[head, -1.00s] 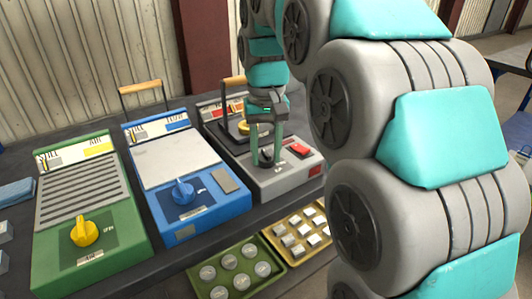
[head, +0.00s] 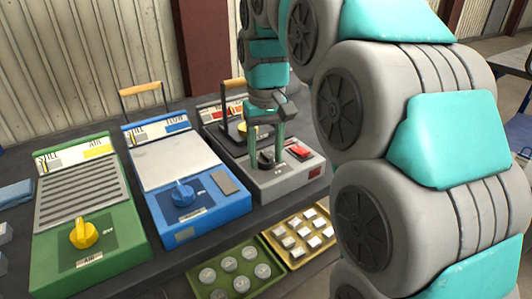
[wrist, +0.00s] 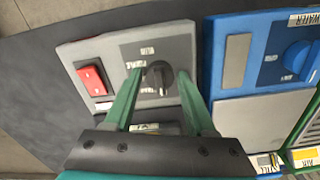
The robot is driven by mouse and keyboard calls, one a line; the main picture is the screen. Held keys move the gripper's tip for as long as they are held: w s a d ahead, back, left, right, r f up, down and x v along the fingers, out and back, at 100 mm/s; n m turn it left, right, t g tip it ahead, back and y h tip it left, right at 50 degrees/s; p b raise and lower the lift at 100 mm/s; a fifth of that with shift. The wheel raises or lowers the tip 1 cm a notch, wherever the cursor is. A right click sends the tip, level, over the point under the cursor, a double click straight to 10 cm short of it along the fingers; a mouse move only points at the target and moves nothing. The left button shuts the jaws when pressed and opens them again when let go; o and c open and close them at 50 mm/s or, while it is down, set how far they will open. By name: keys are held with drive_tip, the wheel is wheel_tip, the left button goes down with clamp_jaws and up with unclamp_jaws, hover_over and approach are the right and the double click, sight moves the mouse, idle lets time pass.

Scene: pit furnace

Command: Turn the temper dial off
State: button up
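The black dial (head: 265,161) sits on the front of the grey unit (head: 290,180), the rightmost of the three units on the bench. In the wrist view the dial (wrist: 159,77) has a dark plate with small lettering around it; its pointer angle is hard to read. My gripper (head: 266,152) points down at the dial with its green fingers apart. In the wrist view one fingertip of my gripper (wrist: 160,72) is on each side of the dial, with visible gaps. Whether the tips reach down to the knob's height is unclear.
A red switch (head: 299,152) is right of the dial on the same unit. The blue unit with a blue dial (head: 182,193) and the green unit with a yellow dial (head: 84,233) stand to the left. A green tray (head: 205,264) and a yellow tray (head: 292,264) lie in front, below.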

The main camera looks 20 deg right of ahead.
sight(266, 155)
drive_tip(key=shift+o, duration=1.1)
drive_tip(key=shift+r, duration=3.9)
